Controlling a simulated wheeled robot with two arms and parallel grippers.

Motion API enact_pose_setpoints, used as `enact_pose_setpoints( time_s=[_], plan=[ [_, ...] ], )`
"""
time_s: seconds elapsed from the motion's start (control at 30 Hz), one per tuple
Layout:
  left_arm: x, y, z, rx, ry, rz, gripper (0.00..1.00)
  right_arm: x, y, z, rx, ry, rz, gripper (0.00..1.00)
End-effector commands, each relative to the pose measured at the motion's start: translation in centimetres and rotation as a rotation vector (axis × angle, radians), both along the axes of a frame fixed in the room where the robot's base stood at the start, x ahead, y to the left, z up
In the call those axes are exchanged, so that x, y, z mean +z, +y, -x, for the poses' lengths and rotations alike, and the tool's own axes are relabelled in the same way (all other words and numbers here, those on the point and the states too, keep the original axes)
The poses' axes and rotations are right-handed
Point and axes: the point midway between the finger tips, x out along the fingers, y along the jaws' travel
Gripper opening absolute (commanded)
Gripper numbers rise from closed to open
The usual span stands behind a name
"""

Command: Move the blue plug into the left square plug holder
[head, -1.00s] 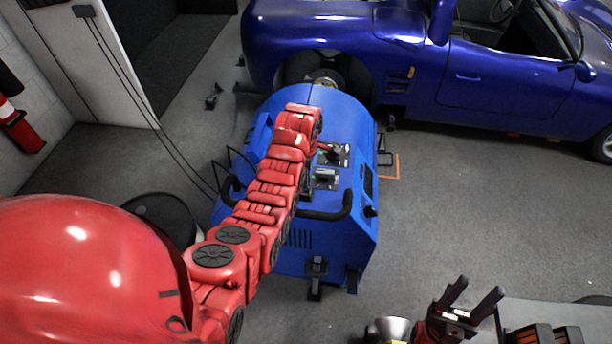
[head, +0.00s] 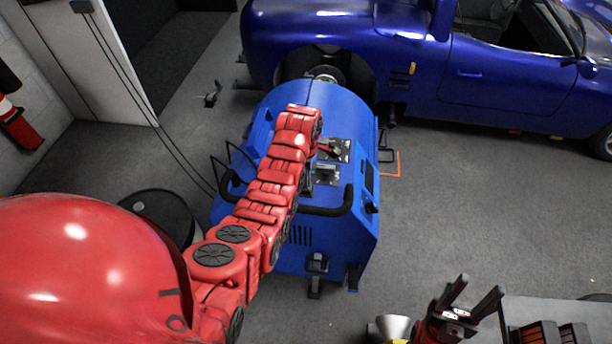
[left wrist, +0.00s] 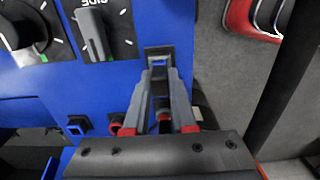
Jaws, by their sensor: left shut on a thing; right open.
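In the left wrist view my left gripper (left wrist: 160,72) has its grey fingers closed together at the tips, on a small blue piece that looks like the blue plug (left wrist: 158,62). The tips are at a dark square frame on the blue panel; I cannot tell whether the plug is inside it. Another dark square holder with a blue centre (left wrist: 78,123) is lower left on the panel. In the head view my red left arm hides its gripper and the plug. My right gripper (head: 475,294) is open and empty at the bottom right.
The blue dynamometer cabinet (head: 335,235) has knobs, including a grey lever knob (left wrist: 93,32), beside my left gripper. A black handle bar (head: 325,211) crosses its front. A blue car (head: 500,75) stands behind. A black drum (head: 160,215) is at left.

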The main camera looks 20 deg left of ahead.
Motion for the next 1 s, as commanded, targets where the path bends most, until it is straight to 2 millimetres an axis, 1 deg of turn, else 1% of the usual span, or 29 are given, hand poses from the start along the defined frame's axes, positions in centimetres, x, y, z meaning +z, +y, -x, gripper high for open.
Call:
enact_pose_setpoints(
  time_s=[0.03,0.17,0.2,0.37,0.4,0.67,0.8,0.87,0.97,1.0],
  plan=[
    [-0.3,0.0,0.0,0.0,0.0,0.0,0.0,-0.2,0.0,0.0,0.0,0.0,0.0,0.53],
    [-0.1,0.0,0.0,0.0,0.0,0.0,0.0,-0.1,0.0,0.0,0.0,0.0,0.0,0.53],
    [-0.1,0.0,0.0,0.0,0.0,0.0,0.28,-0.1,0.0,0.0,0.0,0.0,0.0,0.53],
    [-0.1,0.0,0.0,0.0,0.001,0.0,0.56,-0.1,0.0,0.0,0.0,0.0,0.0,0.53],
    [-0.1,0.0,0.0,0.0,0.001,0.0,0.59,-0.1,0.0,0.0,0.0,0.0,0.0,0.53],
    [-0.1,0.0,0.0,0.0,0.001,0.0,0.59,-0.1,0.0,0.0,0.0,0.0,0.0,0.53],
    [0.5,0.0,0.0,0.0,0.001,0.0,0.59,-0.5,0.0,0.0,0.0,0.0,0.0,0.53],
    [1.2,0.0,-0.1,0.0,-0.001,0.0,0.59,-0.9,0.0,0.0,0.0,0.0,0.0,0.53],
    [3.1,0.0,-0.1,0.0,-0.004,0.0,0.59,-1.3,0.0,0.0,0.0,0.0,0.0,0.53],
    [5.0,0.0,-0.1,0.0,-0.003,0.0,0.59,0.0,0.0,0.0,0.0,0.001,0.0,0.53]
  ],
)
